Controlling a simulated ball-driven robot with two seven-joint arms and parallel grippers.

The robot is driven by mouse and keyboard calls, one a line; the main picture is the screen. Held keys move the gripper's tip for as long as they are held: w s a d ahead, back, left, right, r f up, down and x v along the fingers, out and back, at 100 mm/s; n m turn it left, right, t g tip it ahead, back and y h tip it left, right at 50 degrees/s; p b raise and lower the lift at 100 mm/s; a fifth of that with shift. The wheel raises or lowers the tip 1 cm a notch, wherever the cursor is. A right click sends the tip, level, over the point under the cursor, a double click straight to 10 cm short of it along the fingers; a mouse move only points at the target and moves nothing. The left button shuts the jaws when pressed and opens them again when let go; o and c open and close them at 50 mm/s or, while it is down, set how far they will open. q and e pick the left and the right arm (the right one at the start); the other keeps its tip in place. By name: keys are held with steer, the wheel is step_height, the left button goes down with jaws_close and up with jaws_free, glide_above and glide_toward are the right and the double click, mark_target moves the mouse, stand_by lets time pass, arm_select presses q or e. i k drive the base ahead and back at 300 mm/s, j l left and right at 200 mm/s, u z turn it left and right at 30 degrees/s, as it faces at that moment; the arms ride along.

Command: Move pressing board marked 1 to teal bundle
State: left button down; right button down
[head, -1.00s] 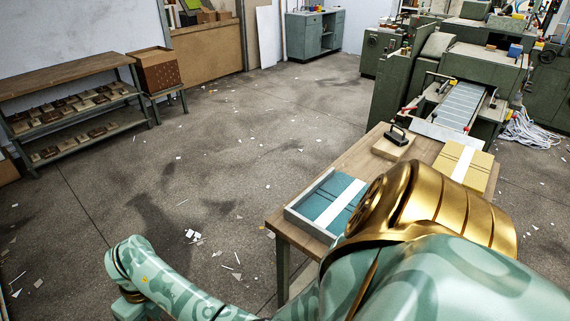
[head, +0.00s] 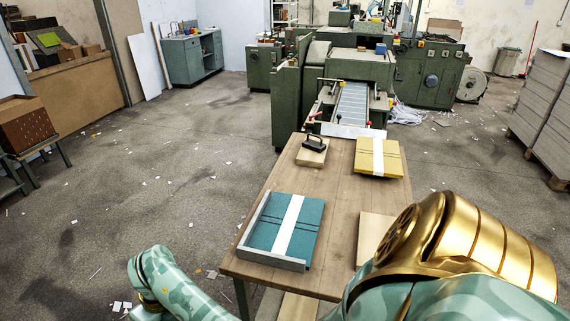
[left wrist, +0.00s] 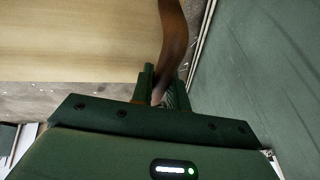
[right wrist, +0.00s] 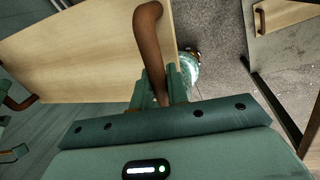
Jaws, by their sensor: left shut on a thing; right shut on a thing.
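A pale wooden board (right wrist: 90,55) with brown curved handles shows in both wrist views. My left gripper (left wrist: 165,90) is shut on one brown handle (left wrist: 172,35). My right gripper (right wrist: 162,90) is shut on another brown handle (right wrist: 147,25). The teal bundle (head: 262,222) with a white band lies in a shallow grey tray (head: 272,262) at the table's near left. A small wooden board with a black handle (head: 312,150) sits farther back; no mark is readable.
The wooden table (head: 334,205) also bears a yellow bundle (head: 365,160) at the back right. A pale wooden piece (head: 372,232) at the right edge is partly hidden by my arm. A green machine (head: 340,75) stands behind; floor left of the table is open.

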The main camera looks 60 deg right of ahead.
mark_target(287, 233)
steer(key=z, duration=1.6)
steer(key=i+z, duration=0.35)
steer(key=i, duration=0.65)
